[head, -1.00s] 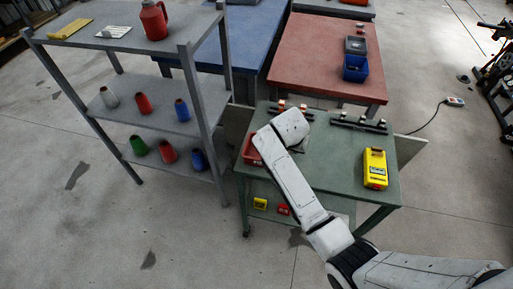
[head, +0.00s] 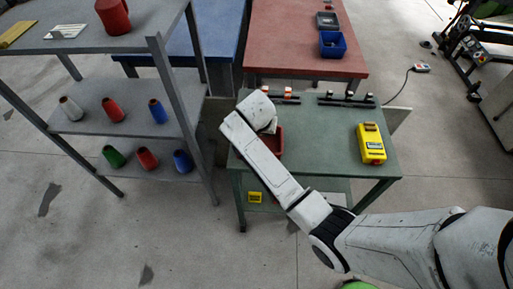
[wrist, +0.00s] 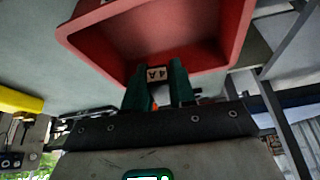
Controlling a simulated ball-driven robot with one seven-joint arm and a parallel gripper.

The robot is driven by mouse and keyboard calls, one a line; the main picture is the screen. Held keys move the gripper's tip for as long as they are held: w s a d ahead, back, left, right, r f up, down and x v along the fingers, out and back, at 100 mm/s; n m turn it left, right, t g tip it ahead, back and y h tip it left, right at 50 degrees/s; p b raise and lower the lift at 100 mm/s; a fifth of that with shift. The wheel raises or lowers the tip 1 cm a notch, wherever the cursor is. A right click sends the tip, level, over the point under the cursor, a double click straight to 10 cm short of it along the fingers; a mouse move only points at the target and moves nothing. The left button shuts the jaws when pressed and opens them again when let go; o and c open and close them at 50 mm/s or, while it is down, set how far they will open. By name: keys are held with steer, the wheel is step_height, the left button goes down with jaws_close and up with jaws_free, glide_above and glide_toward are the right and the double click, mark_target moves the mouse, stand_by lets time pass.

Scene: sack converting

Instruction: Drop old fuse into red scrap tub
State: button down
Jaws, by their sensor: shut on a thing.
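The red scrap tub (head: 278,141) stands on the green table, partly hidden behind my arm's end in the head view. In the wrist view the tub (wrist: 75,35) fills the upper part, its open inside facing my fingers. My gripper (wrist: 158,82) is shut on the old fuse (wrist: 158,73), a small pale block marked 4A between the dark green fingertips. The fuse shows against the tub's near wall and inside; I cannot tell if it is over the opening. In the head view my arm hides the fingers and the fuse.
The green table (head: 325,155) also carries a yellow meter (head: 370,144) at right and dark fuse holders (head: 346,100) along the back. A grey shelf (head: 120,105) with several cones stands close at left. A red table (head: 300,45) with a blue bin (head: 332,44) is behind.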

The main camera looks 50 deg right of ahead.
step_height(320, 180, down, 2)
steer(key=shift+f+b, duration=0.1)
steer(key=shift+b, duration=0.5)
steer(key=c, duration=0.9)
jaws_free()
steer(key=shift+o, duration=0.2)
steer(key=shift+r, duration=0.2)
steer(key=v, duration=1)
steer(key=shift+r, duration=0.3)
steer(key=shift+s+a, duration=0.15)
steer(key=shift+s, duration=0.05)
steer(key=s+a+f+n+y, duration=0.1)
steer(key=s+a+f+n, duration=0.2)
steer(key=s, duration=0.5)
steer(key=s+a+f+n+g+y, duration=0.1)
steer(key=s+a+f+n, duration=0.2)
steer(key=s, duration=0.4)
steer(key=s+a+f+n+y, duration=0.2)
steer(key=s+a+f+n, duration=0.2)
steer(key=s, duration=0.4)
steer(key=shift+s+a+n, duration=0.25)
steer(key=shift+s+n, duration=0.15)
steer(key=shift+n, duration=0.3)
